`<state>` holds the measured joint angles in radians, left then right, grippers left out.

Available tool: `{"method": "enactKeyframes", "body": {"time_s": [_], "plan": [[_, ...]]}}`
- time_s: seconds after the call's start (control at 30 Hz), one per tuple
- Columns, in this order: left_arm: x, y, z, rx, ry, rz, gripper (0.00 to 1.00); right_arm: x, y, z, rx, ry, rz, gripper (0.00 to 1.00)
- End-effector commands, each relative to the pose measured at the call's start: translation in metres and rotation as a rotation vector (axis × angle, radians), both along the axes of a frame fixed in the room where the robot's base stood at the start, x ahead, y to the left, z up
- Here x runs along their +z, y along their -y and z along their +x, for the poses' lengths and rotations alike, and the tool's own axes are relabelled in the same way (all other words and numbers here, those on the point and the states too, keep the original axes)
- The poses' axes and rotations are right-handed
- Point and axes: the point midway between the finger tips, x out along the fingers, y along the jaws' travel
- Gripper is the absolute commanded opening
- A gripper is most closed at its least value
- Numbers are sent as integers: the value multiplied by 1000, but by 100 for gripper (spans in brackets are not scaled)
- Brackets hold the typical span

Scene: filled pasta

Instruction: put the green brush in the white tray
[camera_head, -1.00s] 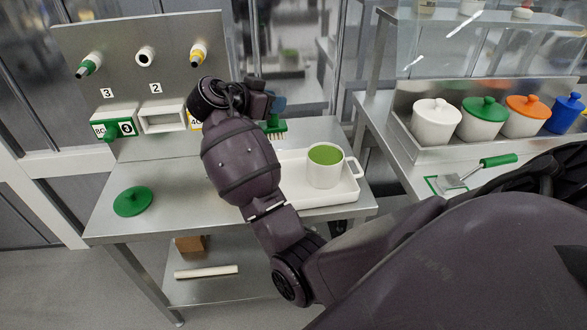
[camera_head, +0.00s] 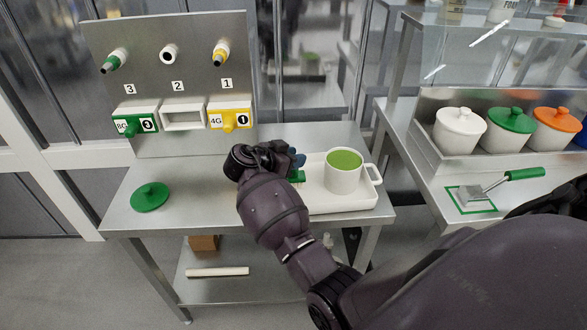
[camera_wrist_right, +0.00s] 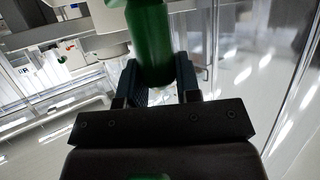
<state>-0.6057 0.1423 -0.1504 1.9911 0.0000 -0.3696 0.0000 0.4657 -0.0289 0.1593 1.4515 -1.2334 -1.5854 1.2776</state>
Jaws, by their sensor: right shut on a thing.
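The white tray (camera_head: 345,203) lies on the right part of the steel table. A white mug with green contents (camera_head: 344,170) stands in it. My right gripper (camera_head: 294,161) is at the tray's left end, mostly hidden by my wrist. It is shut on the green brush (camera_head: 298,177), of which only a small green part shows there. In the right wrist view the brush's thick green handle (camera_wrist_right: 149,35) is between the two fingers of the gripper (camera_wrist_right: 157,72). I cannot tell whether the brush touches the tray. My left gripper is not in view.
A green lid (camera_head: 150,197) lies on the table's left. A steel panel (camera_head: 150,60) with nozzles and numbered holders rises behind. On the right counter are lidded pots (camera_head: 460,128) and a green-handled scraper (camera_head: 508,180). Bare table lies between the lid and my arm.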

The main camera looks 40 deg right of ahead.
Motion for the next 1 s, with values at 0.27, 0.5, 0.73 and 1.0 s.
{"method": "enactKeyframes", "body": {"time_s": [0.27, 0.5, 0.73, 1.0], "plan": [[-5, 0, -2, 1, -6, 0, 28, -36, 0, 0, 0, -3, 0, 0], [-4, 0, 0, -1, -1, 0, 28, -39, 0, 0, 0, 0, 0, 0], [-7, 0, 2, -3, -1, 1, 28, -43, 0, 0, 0, -1, 0, 34], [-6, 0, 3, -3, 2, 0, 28, -42, 0, 0, 0, 0, 0, 56]]}}
